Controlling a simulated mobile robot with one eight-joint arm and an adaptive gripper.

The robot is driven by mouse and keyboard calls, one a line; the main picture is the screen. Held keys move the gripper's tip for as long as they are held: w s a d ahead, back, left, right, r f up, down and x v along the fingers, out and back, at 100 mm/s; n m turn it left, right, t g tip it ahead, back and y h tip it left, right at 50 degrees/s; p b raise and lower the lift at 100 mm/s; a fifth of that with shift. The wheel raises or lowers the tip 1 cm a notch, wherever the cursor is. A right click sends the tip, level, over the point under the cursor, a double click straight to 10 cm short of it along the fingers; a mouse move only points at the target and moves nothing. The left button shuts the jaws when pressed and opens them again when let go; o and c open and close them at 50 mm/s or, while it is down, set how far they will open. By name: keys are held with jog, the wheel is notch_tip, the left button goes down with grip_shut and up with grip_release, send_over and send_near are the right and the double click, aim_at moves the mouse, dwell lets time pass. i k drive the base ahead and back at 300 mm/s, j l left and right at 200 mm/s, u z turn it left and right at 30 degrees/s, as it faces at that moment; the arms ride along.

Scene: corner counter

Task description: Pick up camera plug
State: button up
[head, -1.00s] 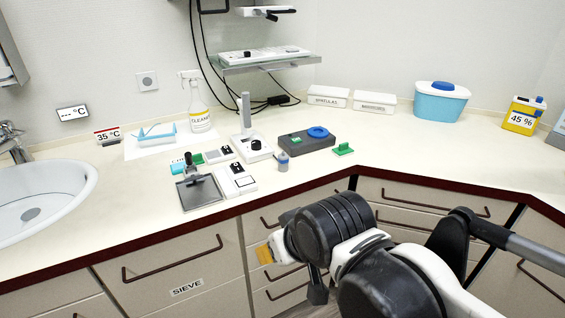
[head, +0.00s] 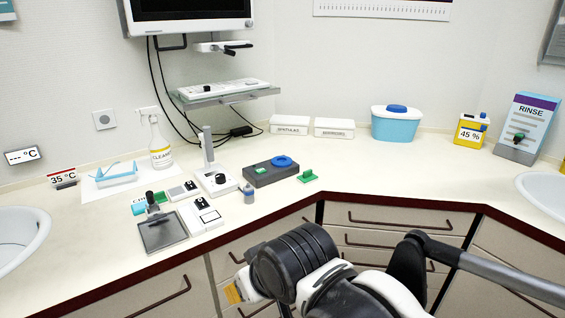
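No label marks the camera plug, and I cannot tell for sure which small part it is. A small green piece with a flat base (head: 307,176) sits on the counter, right of a dark grey box (head: 271,172) with a blue ring on top. A small grey and blue bottle-like piece (head: 247,194) stands in front of that box, near the counter edge. My arm reaches in from the bottom right, in front of the drawers and below the counter top. My gripper is mostly hidden behind or below the arm, and its fingers cannot be made out. It is apart from the counter items.
Left of the box are a stand with a post (head: 208,150), white devices (head: 201,216) and a grey plate (head: 162,236). A spray bottle (head: 160,142), white boxes (head: 334,128) and a blue tub (head: 397,125) stand behind. The right counter is mostly clear; its dark front edge bends inward.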

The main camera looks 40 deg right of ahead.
aim_at(248, 192)
jog(key=i+l, duration=0.35)
jog(key=l, duration=0.15)
jog(key=i+l, duration=0.4)
